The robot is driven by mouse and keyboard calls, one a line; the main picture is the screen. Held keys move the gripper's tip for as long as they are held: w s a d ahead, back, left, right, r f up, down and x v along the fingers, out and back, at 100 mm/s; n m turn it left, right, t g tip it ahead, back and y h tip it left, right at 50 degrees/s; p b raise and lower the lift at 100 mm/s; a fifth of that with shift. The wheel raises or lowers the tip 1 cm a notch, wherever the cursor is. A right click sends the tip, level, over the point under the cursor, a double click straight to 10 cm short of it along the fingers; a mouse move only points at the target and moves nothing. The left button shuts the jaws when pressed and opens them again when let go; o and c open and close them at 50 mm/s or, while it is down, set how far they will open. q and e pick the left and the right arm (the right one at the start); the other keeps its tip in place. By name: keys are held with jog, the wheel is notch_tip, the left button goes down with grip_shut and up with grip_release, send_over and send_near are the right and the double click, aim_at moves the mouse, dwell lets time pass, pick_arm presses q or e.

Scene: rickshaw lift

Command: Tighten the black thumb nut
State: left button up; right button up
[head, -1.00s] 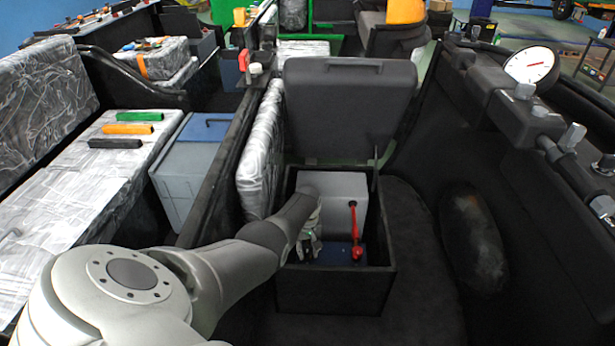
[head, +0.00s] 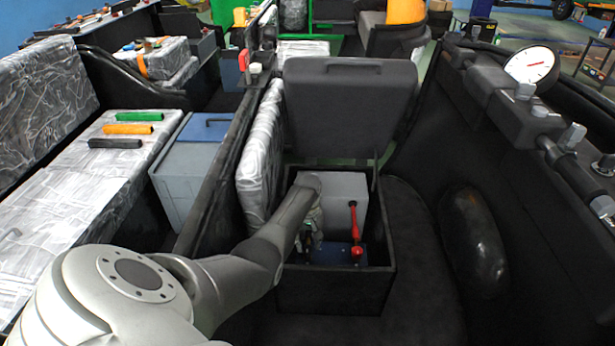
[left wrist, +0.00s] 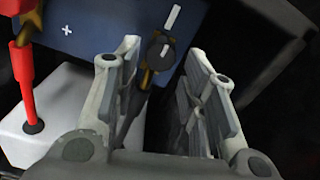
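The black thumb nut (left wrist: 159,47) shows in the left wrist view. It is round, with a white mark, and sits over a brass-coloured clamp (left wrist: 150,74) on the blue battery (left wrist: 90,28), near the minus mark. My left gripper (left wrist: 168,62) is open. Its two fingers stand on either side of the nut in the picture, with a gap; I cannot tell how far the tips are from it in depth. In the head view my left gripper (head: 309,240) reaches down into the black box, where the battery (head: 338,254) lies. The nut cannot be made out there. My right gripper is not in view.
The black box (head: 333,295) has its lid (head: 349,105) raised behind it. A red cable (head: 354,222) runs beside the gripper from a grey block (head: 335,185). Box walls surround the gripper closely. A pressure gauge (head: 528,65) is at the right.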

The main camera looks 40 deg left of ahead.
aim_at(308, 248)
pick_arm(q)
notch_tip(308, 248, up, 8)
dwell(0.5)
jog(key=shift+f, duration=0.1)
dwell(0.4)
